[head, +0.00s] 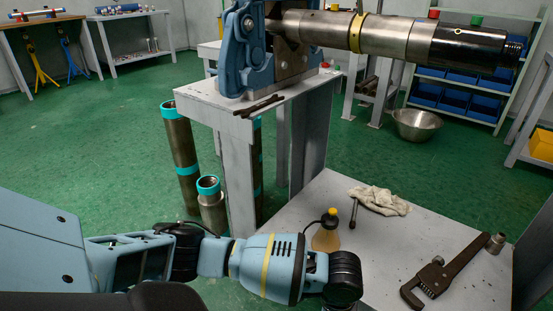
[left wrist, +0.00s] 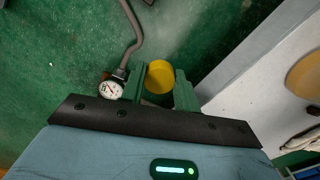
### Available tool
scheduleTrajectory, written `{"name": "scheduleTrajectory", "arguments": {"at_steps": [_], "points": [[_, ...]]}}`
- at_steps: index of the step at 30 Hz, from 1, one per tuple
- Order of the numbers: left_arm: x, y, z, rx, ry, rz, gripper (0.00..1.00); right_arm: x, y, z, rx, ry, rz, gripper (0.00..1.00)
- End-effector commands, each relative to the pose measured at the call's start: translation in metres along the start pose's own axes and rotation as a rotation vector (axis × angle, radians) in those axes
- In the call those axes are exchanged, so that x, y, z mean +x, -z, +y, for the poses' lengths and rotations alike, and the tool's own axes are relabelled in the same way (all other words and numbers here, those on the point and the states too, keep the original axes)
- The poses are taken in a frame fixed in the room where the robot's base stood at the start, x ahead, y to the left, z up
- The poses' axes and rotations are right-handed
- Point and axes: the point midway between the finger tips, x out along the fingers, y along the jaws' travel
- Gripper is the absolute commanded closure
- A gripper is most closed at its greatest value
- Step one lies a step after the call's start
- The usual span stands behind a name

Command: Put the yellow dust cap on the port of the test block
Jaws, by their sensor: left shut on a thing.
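The yellow dust cap (left wrist: 159,75) is a round yellow disc between the two green fingers of my left gripper (left wrist: 158,82) in the left wrist view. The fingers are shut on it, and it is held over the green floor. A pressure gauge (left wrist: 112,89) with a white dial and a grey hose (left wrist: 135,45) shows just left of the fingers. The test block and its port cannot be made out; the gripper may hide them. In the head view my left arm comes in from the left, but its fingers do not show. My right gripper is in neither view.
A grey lower shelf (head: 400,255) carries an oil bottle (head: 326,238), a rag (head: 379,200) and a pipe wrench (head: 442,275). Above it a blue vise (head: 247,50) holds a thick steel pipe (head: 390,36). Teal-banded pipes (head: 181,150) stand on the floor.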

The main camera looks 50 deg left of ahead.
Motion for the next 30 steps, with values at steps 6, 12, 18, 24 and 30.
{"name": "scheduleTrajectory", "arguments": {"at_steps": [6,12,18,24,30], "points": [[0.097,-0.037,0.019,0.306,-0.011,-0.004,0.91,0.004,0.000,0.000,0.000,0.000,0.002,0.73],[0.165,-0.077,0.045,0.572,-0.007,-0.002,0.91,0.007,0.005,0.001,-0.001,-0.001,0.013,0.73],[0.196,-0.102,0.063,0.725,-0.002,0.001,0.91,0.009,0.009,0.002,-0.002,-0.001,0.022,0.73],[0.202,-0.106,0.066,0.760,0.002,0.002,0.91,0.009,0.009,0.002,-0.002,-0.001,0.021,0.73],[0.202,-0.106,0.066,0.759,0.001,0.002,0.91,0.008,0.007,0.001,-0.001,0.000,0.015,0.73]]}}
